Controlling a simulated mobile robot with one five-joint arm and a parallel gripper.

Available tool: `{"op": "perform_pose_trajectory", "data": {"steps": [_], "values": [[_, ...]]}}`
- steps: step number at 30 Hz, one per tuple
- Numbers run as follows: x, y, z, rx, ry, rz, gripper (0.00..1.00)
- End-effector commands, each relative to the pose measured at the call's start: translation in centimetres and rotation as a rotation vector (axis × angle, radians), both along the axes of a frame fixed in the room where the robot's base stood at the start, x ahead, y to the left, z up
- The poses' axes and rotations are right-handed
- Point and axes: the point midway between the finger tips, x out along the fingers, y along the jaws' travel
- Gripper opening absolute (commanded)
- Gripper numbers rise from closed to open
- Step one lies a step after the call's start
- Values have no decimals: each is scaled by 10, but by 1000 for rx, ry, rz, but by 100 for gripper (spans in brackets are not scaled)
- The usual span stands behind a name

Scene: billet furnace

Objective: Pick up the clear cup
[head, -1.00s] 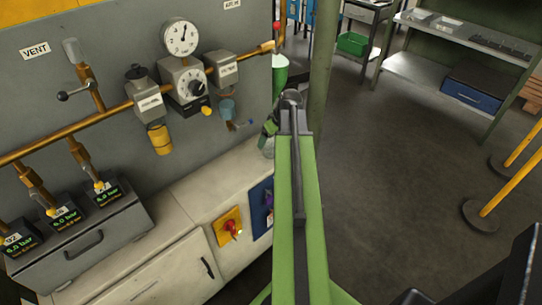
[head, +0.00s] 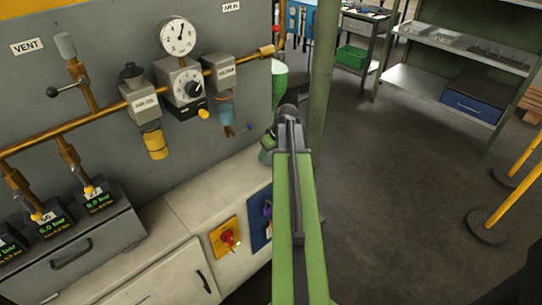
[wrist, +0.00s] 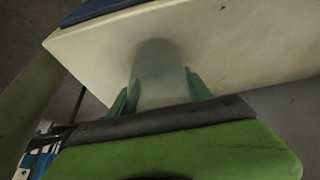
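The clear cup (wrist: 160,78) shows in the wrist view as a pale, see-through cylinder with a rounded, darker far end, over the cream counter top. My gripper (wrist: 162,82) has its two green fingers on either side of the cup, with the tips at or very near its sides. I cannot tell whether the fingers press on it, or whether the cup rests on the counter. In the head view my gripper (head: 267,150) is beside the counter's far right end, partly behind my arm, and I cannot make out the cup there.
A grey panel with brass pipes and a pressure gauge (head: 178,37) stands behind the counter (head: 190,190). A green post (head: 322,80) rises just right of my gripper. Shelving (head: 455,70) and yellow posts (head: 510,185) stand farther right, with open floor between.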

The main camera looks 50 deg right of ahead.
Motion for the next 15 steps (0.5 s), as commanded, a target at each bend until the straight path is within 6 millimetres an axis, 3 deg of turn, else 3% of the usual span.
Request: {"op": "perform_pose_trajectory", "data": {"steps": [1, 8, 15], "values": [[0, 0, 0, 0, 0, 0, 47], [0, 0, 0, 0, 0, 1, 18], [0, 1, 1, 0, 0, 1, 18]]}}
